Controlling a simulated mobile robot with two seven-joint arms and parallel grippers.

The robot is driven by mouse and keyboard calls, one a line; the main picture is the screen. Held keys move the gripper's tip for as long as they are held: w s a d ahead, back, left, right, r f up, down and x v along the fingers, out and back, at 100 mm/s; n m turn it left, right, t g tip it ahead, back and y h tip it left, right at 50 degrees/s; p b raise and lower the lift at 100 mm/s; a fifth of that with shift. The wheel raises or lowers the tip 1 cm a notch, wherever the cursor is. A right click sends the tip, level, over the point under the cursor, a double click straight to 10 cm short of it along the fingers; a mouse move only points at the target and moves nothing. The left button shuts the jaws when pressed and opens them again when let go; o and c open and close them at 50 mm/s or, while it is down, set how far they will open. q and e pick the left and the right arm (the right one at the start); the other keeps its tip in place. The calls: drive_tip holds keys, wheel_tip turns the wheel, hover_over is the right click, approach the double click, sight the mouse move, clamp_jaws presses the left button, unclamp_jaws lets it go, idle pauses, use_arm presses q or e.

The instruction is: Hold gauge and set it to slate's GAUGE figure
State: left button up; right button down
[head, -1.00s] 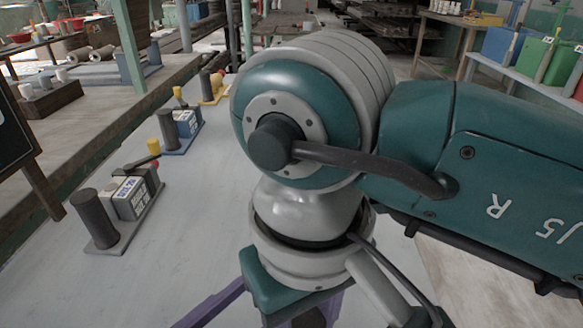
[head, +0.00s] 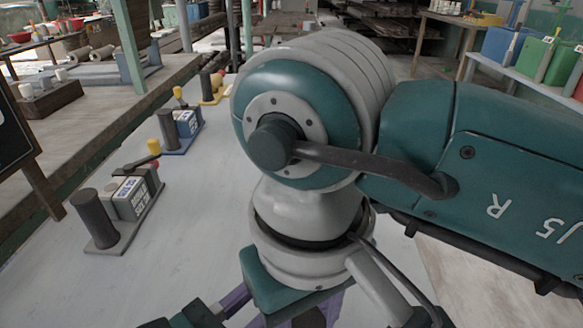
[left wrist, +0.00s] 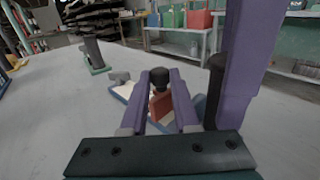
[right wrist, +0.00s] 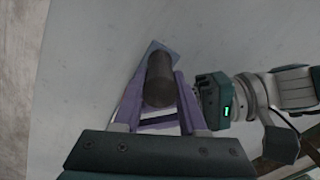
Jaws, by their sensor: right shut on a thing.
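My right gripper (right wrist: 158,98) is shut on a dark upright post (right wrist: 160,78) in the right wrist view. The post (left wrist: 214,88) also shows in the left wrist view, beside a purple finger, on a blue base plate (left wrist: 122,92). The gauge there has a reddish-brown part (left wrist: 160,106) and a dark knob (left wrist: 159,75). My left gripper (left wrist: 163,74) is open, its purple fingertips close around the knob; contact is unclear. The slate (head: 12,130) is cut off at the left edge of the head view; no figure is readable. My right arm hides the held gauge there.
Other gauges stand on the grey table in the head view: a grey one (head: 130,197), a blue one (head: 186,123) and a yellow one (head: 214,92). Shelves with coloured containers (head: 540,60) stand behind.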

use_arm(q)
clamp_jaws()
idle(0.9)
